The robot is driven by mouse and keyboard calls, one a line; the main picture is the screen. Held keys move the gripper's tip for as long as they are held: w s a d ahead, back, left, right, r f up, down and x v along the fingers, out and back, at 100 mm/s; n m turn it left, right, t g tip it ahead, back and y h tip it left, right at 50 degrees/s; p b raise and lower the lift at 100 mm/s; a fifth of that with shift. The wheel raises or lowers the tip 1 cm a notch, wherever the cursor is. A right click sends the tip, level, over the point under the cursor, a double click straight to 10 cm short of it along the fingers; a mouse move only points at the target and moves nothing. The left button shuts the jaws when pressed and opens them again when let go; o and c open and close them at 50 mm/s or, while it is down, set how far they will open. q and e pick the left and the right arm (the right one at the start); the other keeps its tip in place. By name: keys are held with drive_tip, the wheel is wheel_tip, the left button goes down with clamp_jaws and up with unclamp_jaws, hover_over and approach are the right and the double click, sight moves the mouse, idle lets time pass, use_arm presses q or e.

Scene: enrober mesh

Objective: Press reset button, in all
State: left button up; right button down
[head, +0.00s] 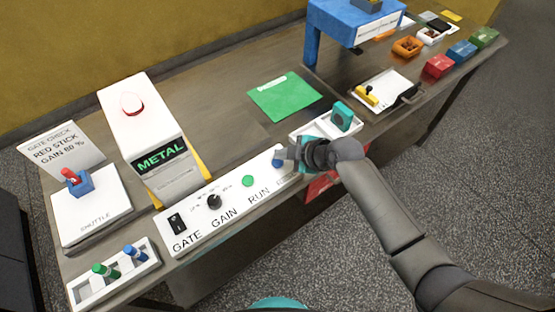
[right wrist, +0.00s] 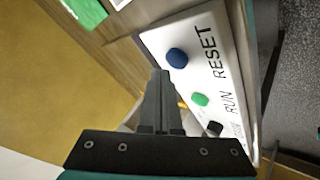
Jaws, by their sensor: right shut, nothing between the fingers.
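The white control panel (head: 236,209) carries a black GATE switch (head: 177,222), a GAIN knob (head: 214,202), a green RUN button (head: 247,181) and a blue reset button (head: 277,163). In the right wrist view the blue button (right wrist: 177,58) sits beside the printed word RESET. My right gripper (head: 281,155) is shut and empty, its tips close by the blue button. In the right wrist view the shut fingertips (right wrist: 160,74) show just short of the button, with a small gap; contact is not visible. The gripper hides part of the RESET label in the head view. My left gripper is out of view.
A white detector (head: 140,125) with a red lamp and lit METAL sign stands behind the panel. A shuttle plate (head: 92,215) holds a red stick in a blue block. A stick rack (head: 115,274) stands front left. A teal block (head: 342,117) lies right of the gripper.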

sight(282, 164)
drive_tip(key=shift+f, duration=0.15)
drive_tip(key=shift+f+b, duration=0.3)
drive_tip(key=shift+b, duration=0.05)
drive_tip(key=shift+f+b, duration=0.45)
drive_tip(key=shift+f, duration=0.05)
idle(0.6)
drive_tip(key=shift+r, duration=0.1)
drive_tip(key=shift+r+p, duration=0.8)
drive_tip(key=shift+p, duration=0.05)
wheel_tip(282, 164, up, 5)
drive_tip(key=p, duration=0.4)
drive_tip(key=shift+r+p, duration=0.1)
drive_tip(key=shift+p, duration=0.25)
idle(0.4)
